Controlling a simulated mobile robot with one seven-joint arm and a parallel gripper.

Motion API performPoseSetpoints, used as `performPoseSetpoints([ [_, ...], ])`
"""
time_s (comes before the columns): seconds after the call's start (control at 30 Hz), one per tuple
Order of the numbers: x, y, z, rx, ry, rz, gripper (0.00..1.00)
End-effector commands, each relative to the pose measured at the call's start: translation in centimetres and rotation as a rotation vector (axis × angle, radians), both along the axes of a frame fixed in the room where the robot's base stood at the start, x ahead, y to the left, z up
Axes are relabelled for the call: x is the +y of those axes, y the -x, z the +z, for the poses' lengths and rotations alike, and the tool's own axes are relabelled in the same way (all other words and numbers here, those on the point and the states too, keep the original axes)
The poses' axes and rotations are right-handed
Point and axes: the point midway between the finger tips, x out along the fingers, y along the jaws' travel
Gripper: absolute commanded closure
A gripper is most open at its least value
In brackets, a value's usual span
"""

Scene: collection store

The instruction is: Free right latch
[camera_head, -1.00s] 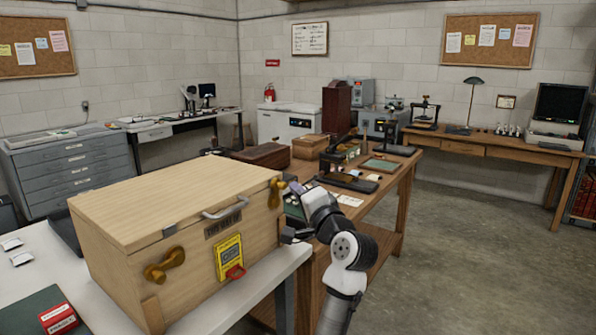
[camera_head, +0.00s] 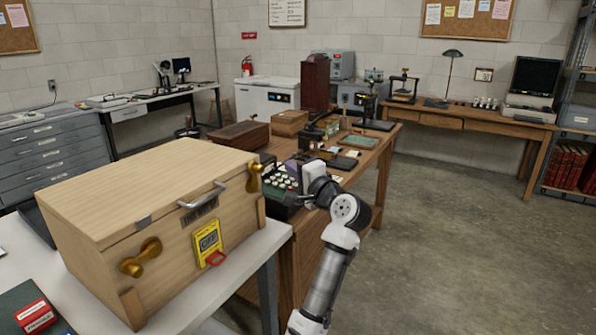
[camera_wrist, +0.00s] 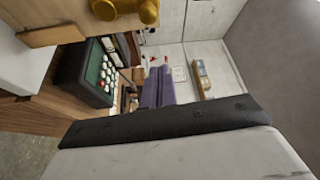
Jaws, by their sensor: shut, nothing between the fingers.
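A pale wooden case (camera_head: 170,190) stands on the white table at left. The right latch (camera_head: 254,178), a brass wing knob, is at the right end of its front, with its wings roughly upright. It also shows at the top edge of the wrist view (camera_wrist: 125,9), partly cut off. The left latch (camera_head: 141,258) is a similar brass knob, tilted closer to level. My gripper (camera_head: 291,168) is to the right of the right latch, apart from it. Its purple-grey fingers (camera_wrist: 157,88) are together and empty in the wrist view.
A metal handle (camera_head: 202,196), a yellow tag (camera_head: 207,242) and a red tab (camera_head: 215,258) are on the case front. A green keyed machine (camera_head: 282,186) sits on the wooden bench behind my gripper. Open floor (camera_head: 450,240) lies to the right.

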Motion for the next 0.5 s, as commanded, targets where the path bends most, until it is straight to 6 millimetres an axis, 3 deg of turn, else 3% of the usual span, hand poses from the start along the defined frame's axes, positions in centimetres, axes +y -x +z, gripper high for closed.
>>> performPoseSetpoints([
  [0.27,2.5,-4.4,0.7,-0.001,0.000,0.001,1.00],
  [0.5,4.4,-2.4,0.1,0.000,0.002,0.000,1.00],
])
